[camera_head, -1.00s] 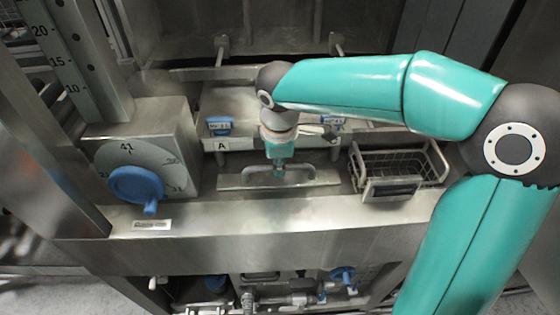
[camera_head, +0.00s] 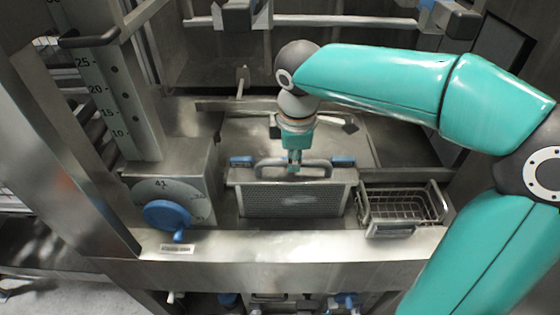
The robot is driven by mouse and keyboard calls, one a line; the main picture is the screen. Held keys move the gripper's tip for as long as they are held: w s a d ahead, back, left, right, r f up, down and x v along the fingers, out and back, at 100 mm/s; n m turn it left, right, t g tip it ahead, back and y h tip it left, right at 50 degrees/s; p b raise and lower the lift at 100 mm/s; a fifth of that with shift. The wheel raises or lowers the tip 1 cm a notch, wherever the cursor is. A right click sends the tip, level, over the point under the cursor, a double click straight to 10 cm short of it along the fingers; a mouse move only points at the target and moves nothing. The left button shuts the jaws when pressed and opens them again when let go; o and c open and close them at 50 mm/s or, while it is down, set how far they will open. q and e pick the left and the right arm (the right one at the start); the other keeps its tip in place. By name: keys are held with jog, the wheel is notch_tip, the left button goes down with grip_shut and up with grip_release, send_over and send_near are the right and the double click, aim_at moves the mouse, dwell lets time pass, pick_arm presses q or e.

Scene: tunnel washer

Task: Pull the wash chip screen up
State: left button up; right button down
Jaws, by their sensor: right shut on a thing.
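The wash chip screen (camera_head: 293,203) is a grey mesh panel with a metal frame and a bar handle (camera_head: 318,168) along its top. It stands upright, with much of its mesh face showing above the steel deck. Its lower edge is at the deck, and I cannot tell how much is still below. My right gripper (camera_head: 294,168) comes down from above and is shut on the middle of the handle. My left gripper is not in view.
A wire basket (camera_head: 405,229) sits close to the right of the screen. A dial box with a blue knob (camera_head: 168,215) stands to the left. A steel ledge (camera_head: 290,252) runs along the front. A numbered scale post (camera_head: 115,100) rises at the left.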

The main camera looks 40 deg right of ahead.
jog(key=shift+r, duration=0.15)
jog(key=c, duration=1.4)
grip_release()
notch_tip(320, 180, up, 12)
jog(key=s+a, duration=0.1)
jog(key=shift+s+a, duration=0.3)
jog(key=shift+s, duration=0.05)
jog(key=shift+s+f, duration=0.1)
jog(key=shift+f, duration=0.15)
